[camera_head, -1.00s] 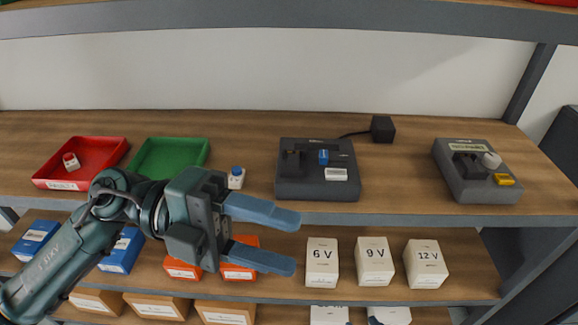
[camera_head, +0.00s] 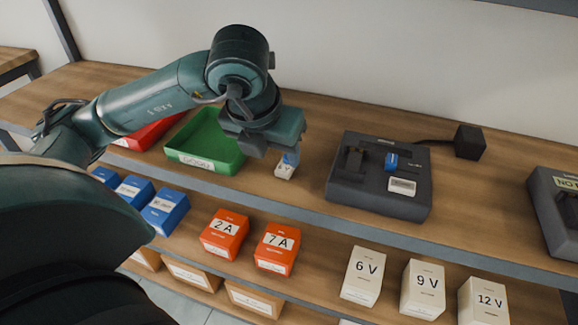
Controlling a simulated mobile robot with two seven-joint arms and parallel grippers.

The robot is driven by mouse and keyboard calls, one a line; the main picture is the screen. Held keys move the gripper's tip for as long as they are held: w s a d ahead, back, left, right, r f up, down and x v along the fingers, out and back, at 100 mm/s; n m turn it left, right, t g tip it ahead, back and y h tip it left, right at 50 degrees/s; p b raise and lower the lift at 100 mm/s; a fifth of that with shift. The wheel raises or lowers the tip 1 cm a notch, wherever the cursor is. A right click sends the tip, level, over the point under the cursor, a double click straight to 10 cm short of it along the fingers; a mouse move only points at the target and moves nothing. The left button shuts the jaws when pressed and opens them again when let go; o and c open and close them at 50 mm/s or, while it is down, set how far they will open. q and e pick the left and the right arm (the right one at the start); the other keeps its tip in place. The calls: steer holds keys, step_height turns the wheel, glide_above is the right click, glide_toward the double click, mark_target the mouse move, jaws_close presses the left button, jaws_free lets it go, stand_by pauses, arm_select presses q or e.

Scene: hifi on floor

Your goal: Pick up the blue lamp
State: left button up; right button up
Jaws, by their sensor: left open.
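The blue lamp (camera_head: 285,169), a small white block with a blue top, stands on the upper shelf between the green tray and the dark grey device. My left gripper (camera_head: 272,150) points down from above, close over the lamp. It is open, and its near parts overlap the lamp's top in the picture. I cannot tell whether a finger touches the lamp. My right gripper is not in view.
The green tray (camera_head: 205,157) is left of the lamp, with a red tray (camera_head: 150,134) beyond it. The dark grey device (camera_head: 345,190) with a blue part is to its right.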

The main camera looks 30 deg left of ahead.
mark_target(284, 168)
arm_select(q)
steer(key=shift+w+x, duration=0.2)
steer(key=shift+x, duration=1.45)
steer(key=shift+w+x, duration=0.2)
steer(key=shift+x, duration=1.5)
steer(key=shift+r, duration=0.25)
steer(key=c, duration=1)
